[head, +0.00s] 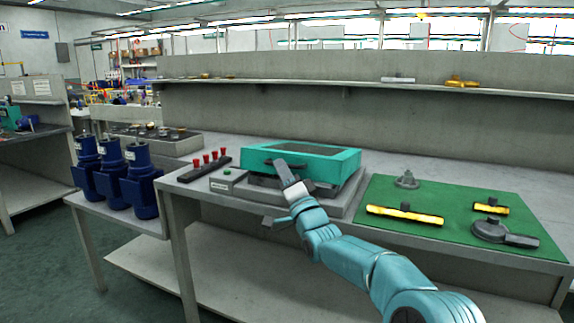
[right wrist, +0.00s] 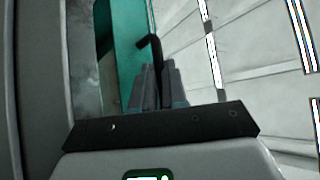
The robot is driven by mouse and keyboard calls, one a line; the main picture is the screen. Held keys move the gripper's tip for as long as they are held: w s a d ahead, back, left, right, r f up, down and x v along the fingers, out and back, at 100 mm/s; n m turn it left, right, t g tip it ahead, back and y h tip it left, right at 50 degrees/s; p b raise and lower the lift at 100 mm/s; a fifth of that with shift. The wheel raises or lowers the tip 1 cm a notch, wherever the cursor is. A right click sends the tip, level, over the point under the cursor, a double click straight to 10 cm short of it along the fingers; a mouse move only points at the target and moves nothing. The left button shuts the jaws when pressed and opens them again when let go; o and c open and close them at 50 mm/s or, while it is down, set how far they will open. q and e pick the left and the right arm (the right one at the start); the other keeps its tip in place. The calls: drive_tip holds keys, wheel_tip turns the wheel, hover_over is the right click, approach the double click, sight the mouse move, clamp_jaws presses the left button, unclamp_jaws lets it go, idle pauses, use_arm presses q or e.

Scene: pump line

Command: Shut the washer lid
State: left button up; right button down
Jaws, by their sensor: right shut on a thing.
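The washer lid (head: 344,163) is teal with a dark panel in its top, and it lies low over the grey washer base (head: 342,203) on the bench. I cannot tell whether a gap is left under its front edge. My right gripper (head: 280,166) is at the front of the lid, its arm coming in from the lower right. In the right wrist view, my right gripper (right wrist: 158,82) is shut on a dark bent handle (right wrist: 152,46) beside the teal lid (right wrist: 131,34). My fingers hide the handle's lower part. My left gripper is out of view.
A small box with a green button (head: 228,179) and a strip with several red knobs (head: 205,165) stand left of the washer. A green mat (head: 455,215) with yellow-handled tools lies to the right. Blue pumps (head: 140,180) stand on a lower table at the left.

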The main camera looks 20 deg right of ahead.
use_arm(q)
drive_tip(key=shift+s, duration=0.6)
use_arm(e)
drive_tip(key=shift+w+d+f, duration=0.1)
drive_tip(key=shift+d+f, duration=0.15)
drive_tip(key=shift+f, duration=0.4)
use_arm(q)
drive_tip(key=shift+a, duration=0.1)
use_arm(e)
drive_tip(key=c, duration=1.4)
unclamp_jaws()
drive_tip(key=shift+w+f, duration=0.15)
drive_tip(key=shift+c, duration=0.2)
drive_tip(key=v, duration=1.6)
drive_tip(key=shift+s+a+r, duration=0.15)
drive_tip(key=shift+s+r, duration=0.2)
